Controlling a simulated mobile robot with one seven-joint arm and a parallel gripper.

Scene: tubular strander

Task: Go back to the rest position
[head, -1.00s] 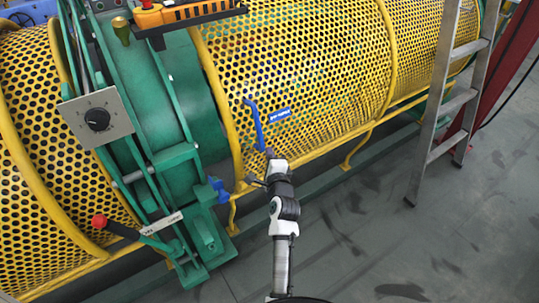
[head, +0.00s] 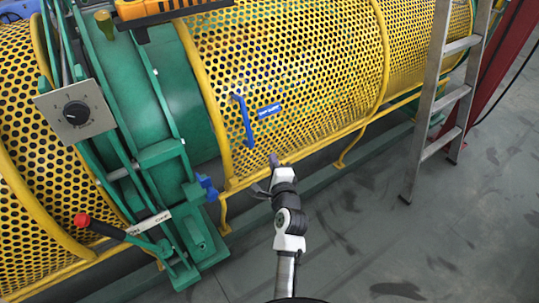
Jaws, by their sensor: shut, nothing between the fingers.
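My gripper (head: 268,172) is at the end of my arm, in the middle of the head view. It is shut and empty, near the lower edge of the yellow perforated guard (head: 290,80). The blue handle (head: 243,120) on the guard is above and left of it, with a gap between them in the picture. A small blue label (head: 269,110) sits right of the handle.
A green machine frame (head: 150,130) stands at left with a grey knob box (head: 75,112) and a red-tipped lever (head: 110,229). An orange pendant (head: 160,10) lies on top. An aluminium ladder (head: 445,95) leans at right. The grey floor (head: 400,245) at lower right is clear.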

